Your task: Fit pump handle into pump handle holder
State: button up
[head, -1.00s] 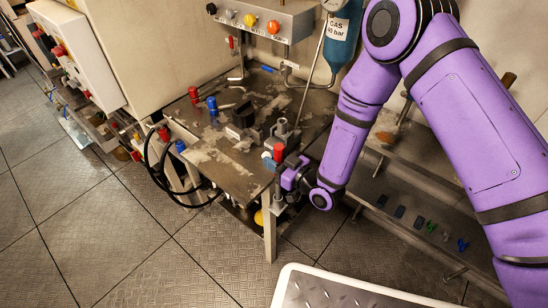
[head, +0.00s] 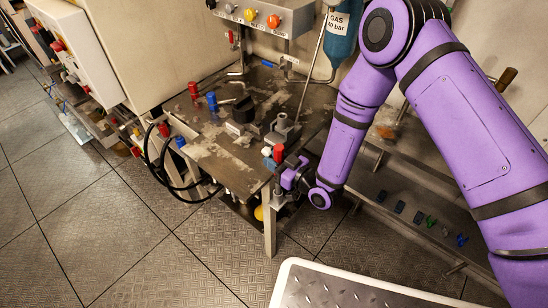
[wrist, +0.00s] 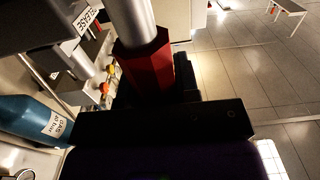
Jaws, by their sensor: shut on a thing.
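My gripper (head: 284,172) is at the right front corner of the metal table. It is shut on the pump handle, whose red hexagonal part (head: 279,153) stands upright just above the jaws. In the wrist view the dark gripper (wrist: 160,98) lies against this red hexagonal part (wrist: 146,66), and a bare metal rod (wrist: 131,20) runs from it out of the top of the frame. A grey fitting with an upright cylinder (head: 282,124) stands on the table just behind the red part. I cannot tell for certain whether it is the pump handle holder.
The metal table (head: 215,150) carries a black knob-like part (head: 243,109) and red and blue valve handles (head: 194,90). Black hoses (head: 150,160) loop at its left. A blue gas bottle (head: 340,32) is behind. A low shelf (head: 390,185) with small parts is at right.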

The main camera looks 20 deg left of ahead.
jog(key=shift+f, duration=0.7)
jog(key=o, duration=0.9)
jog(key=shift+c, duration=0.2)
jog(key=v, duration=1)
jog(key=shift+s+d, duration=0.15)
jog(key=shift+d, duration=0.25)
